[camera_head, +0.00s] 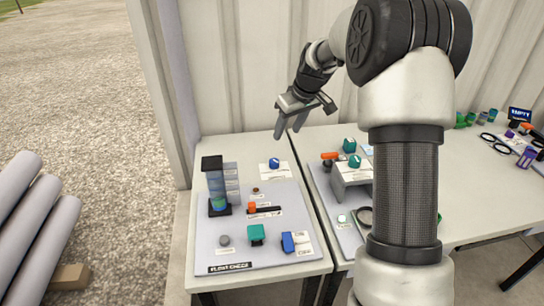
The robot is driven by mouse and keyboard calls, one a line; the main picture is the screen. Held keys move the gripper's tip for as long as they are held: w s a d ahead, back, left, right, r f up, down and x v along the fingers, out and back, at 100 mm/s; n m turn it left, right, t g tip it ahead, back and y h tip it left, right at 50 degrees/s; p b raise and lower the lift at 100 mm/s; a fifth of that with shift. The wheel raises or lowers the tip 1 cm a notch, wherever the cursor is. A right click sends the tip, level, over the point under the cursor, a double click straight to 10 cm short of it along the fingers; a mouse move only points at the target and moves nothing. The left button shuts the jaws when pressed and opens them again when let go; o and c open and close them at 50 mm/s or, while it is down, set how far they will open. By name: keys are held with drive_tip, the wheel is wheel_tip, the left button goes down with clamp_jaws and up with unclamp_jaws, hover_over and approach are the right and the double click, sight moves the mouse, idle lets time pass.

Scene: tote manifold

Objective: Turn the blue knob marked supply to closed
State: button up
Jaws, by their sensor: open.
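A small blue knob (274,162) sits on a white label plate near the back edge of the left table. A second blue part (288,242), more like an upright handle, stands beside a white label at the front right of the grey panel (235,256). The label print is too small to read, so I cannot tell which is marked supply or how it is turned. My gripper (289,129) is open and empty. Its fingers point down, and in the picture they show above and slightly right of the rear blue knob.
The panel also holds a dark-capped clear column (215,188), an orange-handled valve (253,208) and a teal knob (256,233). A raised grey block (350,180) with teal knobs stands on the right table. A corrugated wall rises behind.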

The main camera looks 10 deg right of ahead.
sight(274, 161)
drive_tip(key=b+x, duration=0.1)
drive_tip(key=x, duration=1.6)
drive_tip(key=shift+f, duration=0.2)
drive_tip(key=c, duration=1)
